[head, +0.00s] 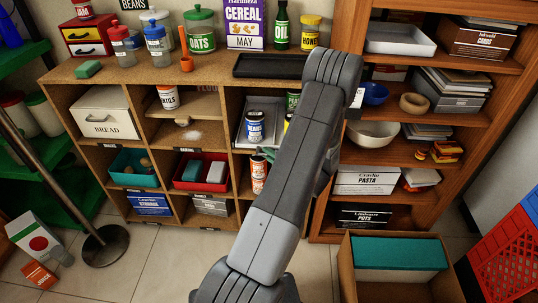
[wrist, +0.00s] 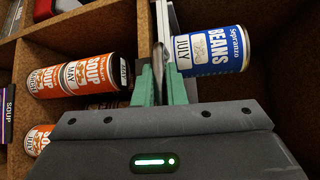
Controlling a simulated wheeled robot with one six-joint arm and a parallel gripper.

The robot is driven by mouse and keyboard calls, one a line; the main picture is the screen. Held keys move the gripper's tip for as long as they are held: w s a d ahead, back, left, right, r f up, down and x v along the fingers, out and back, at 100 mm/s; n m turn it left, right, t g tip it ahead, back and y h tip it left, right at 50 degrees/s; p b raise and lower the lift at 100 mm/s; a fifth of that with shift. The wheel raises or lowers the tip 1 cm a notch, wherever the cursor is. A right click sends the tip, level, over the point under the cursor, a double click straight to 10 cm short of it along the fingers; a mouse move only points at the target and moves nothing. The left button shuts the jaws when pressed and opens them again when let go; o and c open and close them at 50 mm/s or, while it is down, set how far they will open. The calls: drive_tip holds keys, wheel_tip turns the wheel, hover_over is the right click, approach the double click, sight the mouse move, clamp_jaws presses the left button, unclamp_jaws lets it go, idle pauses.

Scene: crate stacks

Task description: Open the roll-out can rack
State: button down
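The can rack is a grey metal tray (head: 241,134) in the upper right bay of the wooden cabinet, partly hidden by my arm. A blue beans can (head: 255,126) stands in it. In the wrist view, which is turned sideways, the beans can (wrist: 213,51) is right of my fingers. My gripper (wrist: 161,85) has its two green fingers close together on either side of a thin grey metal part (wrist: 158,58) of the rack. They look shut on it.
Orange soup cans (wrist: 82,76) lie beyond a wooden divider in the wrist view; one soup can (head: 259,176) stands in the bay below. A brown bookcase (head: 328,205) stands right of the cabinet. An open box (head: 347,270) is on the floor.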

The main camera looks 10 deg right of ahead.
drive_tip(key=shift+s, duration=0.15)
drive_tip(key=s+a+b, duration=0.3)
drive_tip(key=s+b, duration=0.3)
drive_tip(key=s, duration=0.4)
drive_tip(key=s+a+b, duration=0.3)
drive_tip(key=s+b, duration=0.2)
drive_tip(key=s, duration=0.6)
drive_tip(key=shift+b, duration=0.4)
drive_tip(key=shift+a, duration=0.1)
drive_tip(key=c, duration=1.5)
unclamp_jaws()
drive_tip(key=shift+s, duration=0.15)
drive_tip(key=p+v, duration=0.2)
drive_tip(key=v, duration=1.1)
drive_tip(key=shift+s, duration=0.3)
drive_tip(key=shift+r, duration=0.1)
